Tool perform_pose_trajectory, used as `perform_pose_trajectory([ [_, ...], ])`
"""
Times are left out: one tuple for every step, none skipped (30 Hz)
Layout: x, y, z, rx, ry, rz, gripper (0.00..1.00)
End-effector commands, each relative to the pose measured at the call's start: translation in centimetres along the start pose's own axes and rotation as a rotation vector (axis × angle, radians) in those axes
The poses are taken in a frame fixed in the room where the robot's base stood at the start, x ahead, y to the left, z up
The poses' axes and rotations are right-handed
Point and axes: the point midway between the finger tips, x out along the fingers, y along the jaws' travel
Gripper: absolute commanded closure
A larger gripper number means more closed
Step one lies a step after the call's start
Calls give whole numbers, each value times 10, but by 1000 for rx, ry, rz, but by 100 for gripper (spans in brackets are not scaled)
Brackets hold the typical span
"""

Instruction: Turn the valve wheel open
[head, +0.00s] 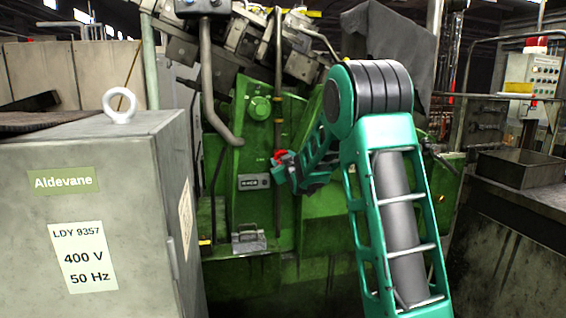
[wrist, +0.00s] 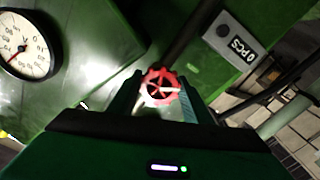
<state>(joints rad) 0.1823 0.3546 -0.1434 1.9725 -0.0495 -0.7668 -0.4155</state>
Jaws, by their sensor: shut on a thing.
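The valve wheel (wrist: 160,86) is a small red handwheel with spokes, seen between my fingers in the wrist view. In the head view a bit of red (head: 281,156) shows at the tip of my gripper, beside a vertical pipe on the green machine. My gripper (head: 285,172) reaches it from the right and is shut on the wheel. In the wrist view my gripper (wrist: 160,98) has one dark finger on each side of the wheel. The exact finger contact on the rim is too small to tell.
A round dial gauge (wrist: 24,46) and a counter marked PCS (wrist: 233,40) flank the wheel. The green machine (head: 245,210) stands behind. A grey Aldevane cabinet (head: 90,215) with a lifting eye fills the left.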

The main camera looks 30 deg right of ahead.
Motion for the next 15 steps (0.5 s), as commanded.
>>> perform_pose_trajectory([
  [0,-4,5,0,-10,-7,78],
  [0,-4,5,0,-10,-7,78],
  [0,-4,5,1,-10,-7,48],
  [0,-4,4,1,-9,-6,41],
  [0,-3,4,1,-8,-6,37],
  [0,-3,3,1,-7,-5,37],
  [0,-3,3,1,-6,-5,37],
  [0,-2,3,1,-6,-4,37],
  [0,-2,2,1,-5,-3,37],
  [0,-2,2,1,-5,-3,37],
  [0,-2,2,1,-4,-3,37],
  [0,-1,2,1,-4,-2,37],
  [0,-1,2,1,-3,-2,37],
  [-1,-1,1,1,-3,-2,37],
  [-3,-1,1,1,-3,-2,37],
])
